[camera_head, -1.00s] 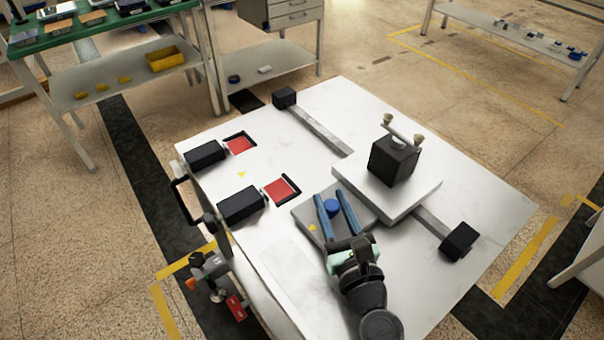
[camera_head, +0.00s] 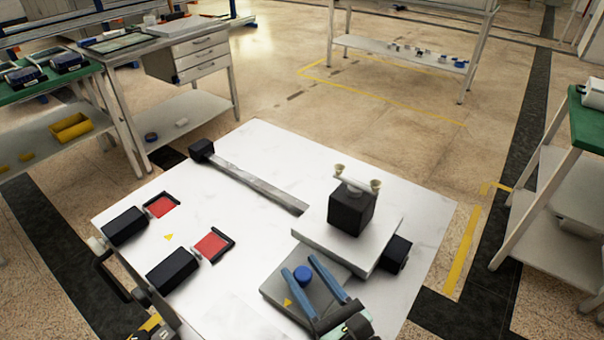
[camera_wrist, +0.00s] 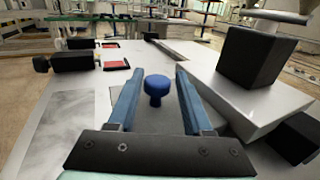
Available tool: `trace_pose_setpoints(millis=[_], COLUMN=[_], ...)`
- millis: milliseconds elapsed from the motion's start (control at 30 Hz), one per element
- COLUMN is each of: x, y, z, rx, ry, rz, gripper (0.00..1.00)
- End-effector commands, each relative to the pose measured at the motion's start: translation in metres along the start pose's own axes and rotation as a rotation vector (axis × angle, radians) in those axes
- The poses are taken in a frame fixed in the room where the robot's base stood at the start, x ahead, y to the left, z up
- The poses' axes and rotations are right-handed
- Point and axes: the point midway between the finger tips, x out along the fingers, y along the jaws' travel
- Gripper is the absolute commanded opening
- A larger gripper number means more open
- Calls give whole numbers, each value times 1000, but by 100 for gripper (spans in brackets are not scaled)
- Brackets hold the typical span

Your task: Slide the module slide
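The module slide is a white carriage plate (camera_head: 318,233) on a grey rail (camera_head: 255,182), with a black block (camera_head: 350,211) on top. Its right edge sits close against the black end block (camera_head: 397,253). A grey plate (camera_head: 275,289) at the carriage's near side bears a blue knob (camera_head: 303,275). My gripper (camera_head: 298,265) is open, with one blue finger on either side of the knob. In the wrist view, the knob (camera_wrist: 157,88) shows between the fingertips, with a small gap at the right; contact is unclear. The carriage plate (camera_wrist: 235,98) also shows there.
Two red pads (camera_head: 213,245) with black housings (camera_head: 172,269) lie on the left of the white table (camera_head: 130,205). Another end block (camera_head: 202,149) stands at the rail's far left, with bare rail between it and the carriage. A shelf unit (camera_head: 545,165) stands at the right.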

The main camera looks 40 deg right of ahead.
Motion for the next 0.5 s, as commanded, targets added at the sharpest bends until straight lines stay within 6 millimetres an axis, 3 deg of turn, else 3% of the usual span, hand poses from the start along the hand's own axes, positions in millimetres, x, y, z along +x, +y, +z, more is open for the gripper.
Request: trace_pose_setpoints(millis=[100,500], x=[0,-8], y=[0,1], z=[1,0], rx=[0,0], ry=[-1,-2], rz=[0,1], gripper=[68,68])
